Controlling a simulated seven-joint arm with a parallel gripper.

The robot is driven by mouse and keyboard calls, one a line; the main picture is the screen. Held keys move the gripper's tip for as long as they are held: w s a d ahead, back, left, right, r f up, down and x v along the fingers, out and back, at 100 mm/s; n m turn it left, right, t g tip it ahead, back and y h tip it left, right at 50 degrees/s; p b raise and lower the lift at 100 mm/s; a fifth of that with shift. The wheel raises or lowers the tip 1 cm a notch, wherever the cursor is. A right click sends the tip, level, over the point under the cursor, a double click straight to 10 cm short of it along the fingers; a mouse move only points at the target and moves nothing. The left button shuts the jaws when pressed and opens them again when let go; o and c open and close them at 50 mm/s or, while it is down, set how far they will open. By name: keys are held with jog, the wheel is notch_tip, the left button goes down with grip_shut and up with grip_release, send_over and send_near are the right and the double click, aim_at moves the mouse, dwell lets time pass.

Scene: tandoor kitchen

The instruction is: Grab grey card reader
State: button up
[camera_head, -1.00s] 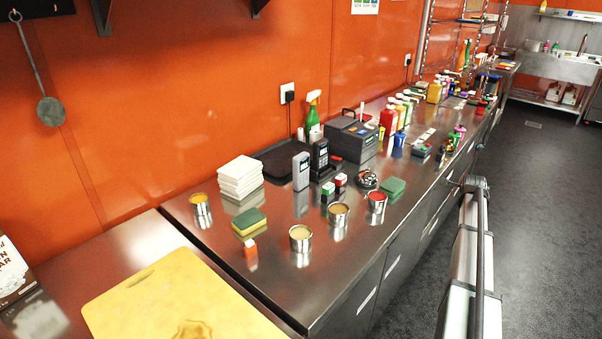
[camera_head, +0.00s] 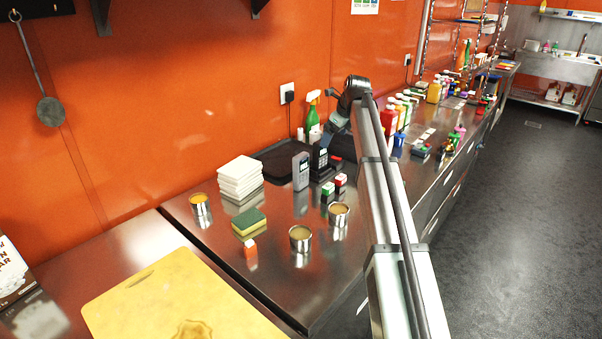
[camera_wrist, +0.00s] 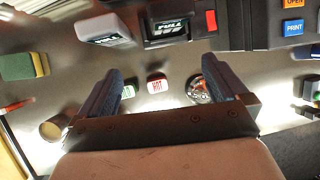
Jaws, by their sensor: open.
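The grey card reader (camera_head: 301,171) stands upright on the steel counter, left of a black card reader (camera_head: 320,158). In the wrist view the grey card reader (camera_wrist: 101,30) is at the upper left, beyond my left finger and apart from it. My gripper (camera_wrist: 162,66) is open, with nothing held between its fingers. In the head view my arm reaches over the counter, and its hand end is behind and right of the black reader. The fingertips are not clear there.
A green-topped box (camera_head: 328,190) and a red-topped box (camera_head: 341,180) stand in front of the readers. Open cans (camera_head: 300,239), a sponge (camera_head: 249,222) and stacked white napkins (camera_head: 240,178) are to the left. A spray bottle (camera_head: 313,115) stands behind. Bare counter lies left of the grey reader.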

jog(key=g, duration=0.1)
send_near(302, 155)
jog(key=shift+y, duration=0.5)
jog(key=x, duration=1.2)
jog(key=shift+d+f, duration=0.25)
jog(key=shift+f, duration=0.2)
jog(key=shift+c, duration=0.2)
jog(key=c, duration=1.1)
